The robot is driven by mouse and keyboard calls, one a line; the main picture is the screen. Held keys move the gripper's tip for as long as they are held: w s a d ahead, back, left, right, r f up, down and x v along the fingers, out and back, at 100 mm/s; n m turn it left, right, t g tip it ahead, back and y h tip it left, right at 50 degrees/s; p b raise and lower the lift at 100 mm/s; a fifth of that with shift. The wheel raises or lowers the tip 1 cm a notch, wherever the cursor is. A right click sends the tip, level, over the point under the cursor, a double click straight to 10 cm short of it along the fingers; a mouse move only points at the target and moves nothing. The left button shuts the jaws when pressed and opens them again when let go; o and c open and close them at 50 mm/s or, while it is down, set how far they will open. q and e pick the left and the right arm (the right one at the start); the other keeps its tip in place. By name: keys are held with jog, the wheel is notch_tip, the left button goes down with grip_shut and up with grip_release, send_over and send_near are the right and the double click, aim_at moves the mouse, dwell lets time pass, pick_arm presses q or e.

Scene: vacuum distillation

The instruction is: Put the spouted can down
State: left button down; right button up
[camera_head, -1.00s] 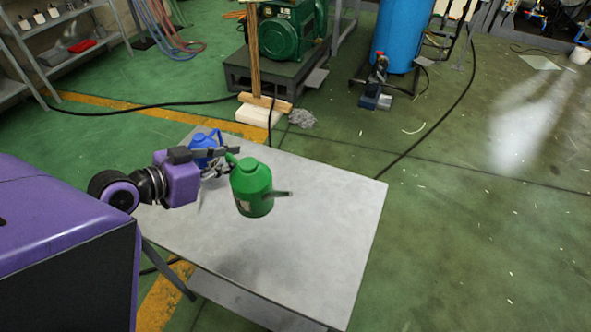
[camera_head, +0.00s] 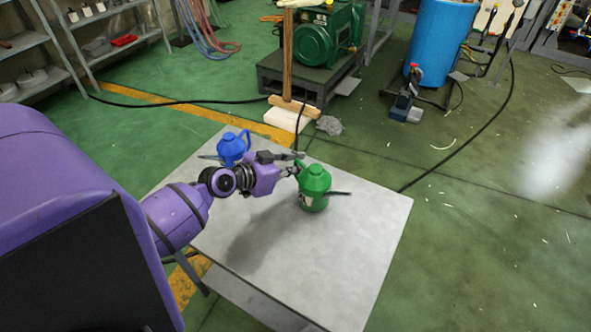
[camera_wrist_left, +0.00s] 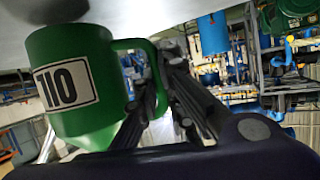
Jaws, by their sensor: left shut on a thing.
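The green spouted can (camera_head: 314,190) is upright at the far right part of the grey table (camera_head: 345,265). Its dark spout points right. My left gripper (camera_head: 296,171) is shut on its handle, on the can's left side. The can's base is close to the tabletop; I cannot tell if it touches. In the left wrist view the can (camera_wrist_left: 105,85) shows a white number label, with the fingers (camera_wrist_left: 163,95) at its handle. The picture there is upside down, with the table surface along the top. My right gripper is not in view.
A blue spouted can (camera_head: 233,149) stands near the table's far left corner, behind my left arm. The table's front and right parts are bare.

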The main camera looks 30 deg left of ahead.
pick_arm(q)
jog(key=shift+f, duration=0.6)
jog(key=shift+f, duration=0.25)
jog(key=c, duration=1.9)
grip_release()
jog(key=shift+o, duration=0.2)
